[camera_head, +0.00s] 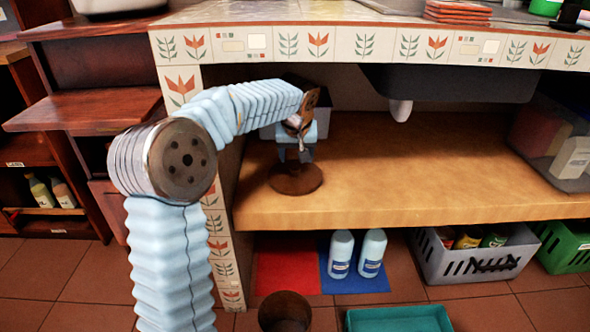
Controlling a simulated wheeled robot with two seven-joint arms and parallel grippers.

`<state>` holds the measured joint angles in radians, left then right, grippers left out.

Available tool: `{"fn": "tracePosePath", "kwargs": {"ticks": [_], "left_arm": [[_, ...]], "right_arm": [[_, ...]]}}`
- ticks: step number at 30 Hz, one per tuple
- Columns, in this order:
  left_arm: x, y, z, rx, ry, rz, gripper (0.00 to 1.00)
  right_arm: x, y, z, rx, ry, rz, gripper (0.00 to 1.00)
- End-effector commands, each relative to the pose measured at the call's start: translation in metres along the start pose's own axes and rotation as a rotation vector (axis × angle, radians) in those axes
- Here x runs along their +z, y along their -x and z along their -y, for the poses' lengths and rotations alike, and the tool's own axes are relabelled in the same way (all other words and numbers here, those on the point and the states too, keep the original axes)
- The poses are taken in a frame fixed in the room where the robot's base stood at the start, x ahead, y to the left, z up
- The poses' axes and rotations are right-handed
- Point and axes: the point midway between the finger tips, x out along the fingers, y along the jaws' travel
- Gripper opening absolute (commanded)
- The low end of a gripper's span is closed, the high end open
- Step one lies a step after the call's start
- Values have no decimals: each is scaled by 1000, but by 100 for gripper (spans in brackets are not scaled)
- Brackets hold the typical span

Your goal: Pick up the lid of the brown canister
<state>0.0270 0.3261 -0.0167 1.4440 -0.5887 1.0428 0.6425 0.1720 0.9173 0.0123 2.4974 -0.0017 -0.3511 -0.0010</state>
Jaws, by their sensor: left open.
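A flat, round, dark brown lid (295,181) lies on the wooden shelf under the counter, near its left end. My left gripper (294,156) points down just above the lid with its jaws open. The fingers hide part of the lid's top, and I cannot tell whether they touch it. A round brown canister (284,312) stands at the bottom edge, partly cut off. My right gripper is not in view.
The tiled counter edge (375,45) and a dark sink basin (450,82) hang above the shelf (420,165). A tiled side panel stands left of the gripper. Two blue-white bottles (341,255), a grey basket (475,262) and a teal tray (400,320) are below. The shelf's middle is clear.

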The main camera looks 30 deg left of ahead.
Motion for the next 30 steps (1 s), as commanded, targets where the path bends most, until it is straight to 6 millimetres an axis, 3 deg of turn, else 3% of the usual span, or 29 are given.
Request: {"fn": "tracePosePath", "kwargs": {"ticks": [13,21,30], "left_arm": [[-4,-62,3,0,0,3,63],[-5,-66,3,1,-1,0,61],[-4,-65,3,1,-1,0,15]], "right_arm": [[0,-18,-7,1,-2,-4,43],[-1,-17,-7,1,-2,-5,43],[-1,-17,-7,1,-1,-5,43]]}}
